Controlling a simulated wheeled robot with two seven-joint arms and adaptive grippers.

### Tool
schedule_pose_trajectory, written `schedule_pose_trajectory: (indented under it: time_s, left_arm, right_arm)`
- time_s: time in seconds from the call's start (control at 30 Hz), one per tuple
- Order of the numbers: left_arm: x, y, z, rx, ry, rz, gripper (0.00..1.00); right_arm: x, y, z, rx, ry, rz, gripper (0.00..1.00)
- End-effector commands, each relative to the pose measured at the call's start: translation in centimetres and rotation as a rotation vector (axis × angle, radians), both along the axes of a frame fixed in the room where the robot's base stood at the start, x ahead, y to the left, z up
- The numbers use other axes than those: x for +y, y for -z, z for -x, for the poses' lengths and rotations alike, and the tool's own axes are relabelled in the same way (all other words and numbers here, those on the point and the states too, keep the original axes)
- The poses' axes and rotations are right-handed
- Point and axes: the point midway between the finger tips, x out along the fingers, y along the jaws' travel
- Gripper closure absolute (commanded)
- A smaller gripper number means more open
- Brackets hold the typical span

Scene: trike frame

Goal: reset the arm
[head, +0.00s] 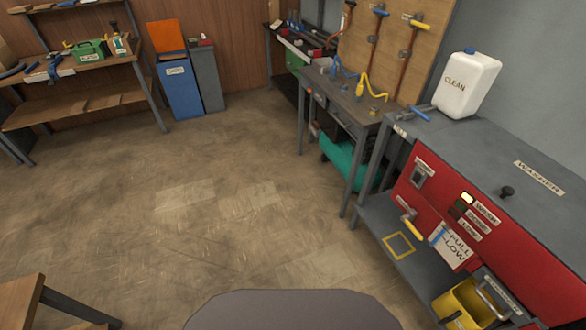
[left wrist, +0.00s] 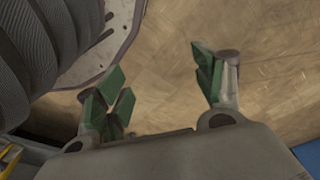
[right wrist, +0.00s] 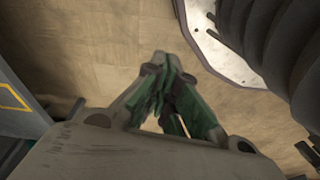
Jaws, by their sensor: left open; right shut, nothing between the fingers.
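My left gripper (left wrist: 160,95) shows in the left wrist view with its green-padded fingers spread apart and nothing between them. The floor lies beyond its fingertips. My right gripper (right wrist: 165,75) shows in the right wrist view with its green-padded fingers together and nothing held. Bare floor lies beyond it too. Neither gripper nor arm shows in the head view.
A red washer (head: 468,215) with a grey top stands at the right, a white CLEAN jug (head: 467,88) on it and a yellow bucket (head: 462,305) below. A workbench (head: 345,100), blue bin (head: 180,92) and shelf (head: 75,90) stand farther back. The middle floor is clear.

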Motion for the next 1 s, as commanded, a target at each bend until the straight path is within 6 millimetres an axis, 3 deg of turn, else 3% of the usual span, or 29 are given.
schedule_pose_trajectory:
  time_s: [1.0]
  left_arm:
    - [3.4,0.2,9.6,0.039,0.001,-0.034,0.31]
  right_arm:
    - [-3.4,0.2,9.6,0.039,0.000,0.034,1.00]
